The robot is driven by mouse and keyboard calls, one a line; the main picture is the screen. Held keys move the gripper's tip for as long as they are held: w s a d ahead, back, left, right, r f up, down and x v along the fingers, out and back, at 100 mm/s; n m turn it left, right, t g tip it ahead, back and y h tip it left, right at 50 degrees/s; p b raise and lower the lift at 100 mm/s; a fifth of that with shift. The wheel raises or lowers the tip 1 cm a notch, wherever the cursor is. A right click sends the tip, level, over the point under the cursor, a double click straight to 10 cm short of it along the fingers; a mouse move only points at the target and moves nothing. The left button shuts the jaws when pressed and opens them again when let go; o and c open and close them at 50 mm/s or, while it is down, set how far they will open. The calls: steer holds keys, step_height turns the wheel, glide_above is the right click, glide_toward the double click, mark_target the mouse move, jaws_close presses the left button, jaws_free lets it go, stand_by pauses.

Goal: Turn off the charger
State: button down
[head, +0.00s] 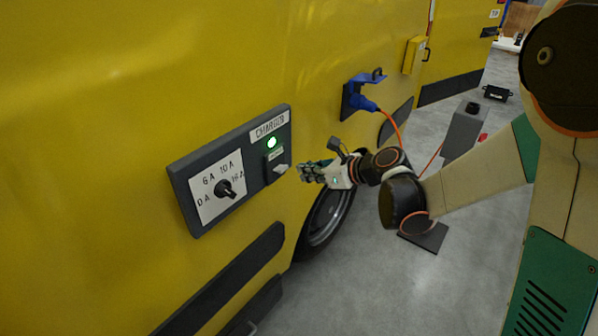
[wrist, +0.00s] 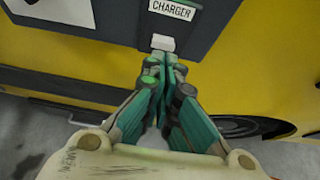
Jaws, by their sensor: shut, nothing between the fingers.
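The charger panel (head: 184,181) is a dark grey box on the yellow vehicle side, with a CHARGER label (head: 269,126). At the panel's left is a black rotary knob (head: 224,188) on a white plate with ampere marks. My gripper (head: 301,171) is shut and empty just right of the lever. In the wrist view its fingertips (wrist: 165,62) are close below the lever; I cannot tell whether they touch.
A blue plug (head: 362,102) with an orange cable sits in a socket right of the panel. A yellow box (head: 413,55) is further along the side. A wheel (head: 325,220) is below my gripper. A grey post (head: 463,130) stands on the floor at right.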

steer(key=s+d+r, duration=0.1)
steer(key=s+d+r+p, duration=0.1)
steer(key=r, duration=0.1)
steer(key=shift+d, duration=0.3)
steer(key=c, duration=2.2)
jaws_free()
steer(key=shift+s+d+r, duration=0.1)
steer(key=shift+s+d, duration=0.05)
steer(key=shift+d, duration=0.05)
steer(key=shift+c, duration=0.2)
steer(key=o, duration=0.4)
steer(key=shift+s+d, duration=0.1)
steer(key=o, duration=0.6)
step_height(320, 180, down, 9)
steer(key=d+t+y+b, duration=0.1)
steer(key=t+y+b, duration=0.1)
steer(key=b, duration=0.6)
steer(key=shift+s+d+t+y+b, duration=0.15)
steer(key=shift+s+t+y+b, duration=0.2)
steer(key=shift+y, duration=0.45)
glide_toward(282, 176)
steer(key=shift+t+y, duration=0.35)
steer(key=shift+y, duration=0.05)
steer(key=x, duration=0.4)
steer(key=f+b+x, duration=0.1)
steer(key=x, duration=0.1)
steer(key=shift+a, duration=0.2)
steer(key=shift+w+a, duration=0.45)
steer(key=shift+a, duration=0.1)
steer(key=shift+c, duration=0.3)
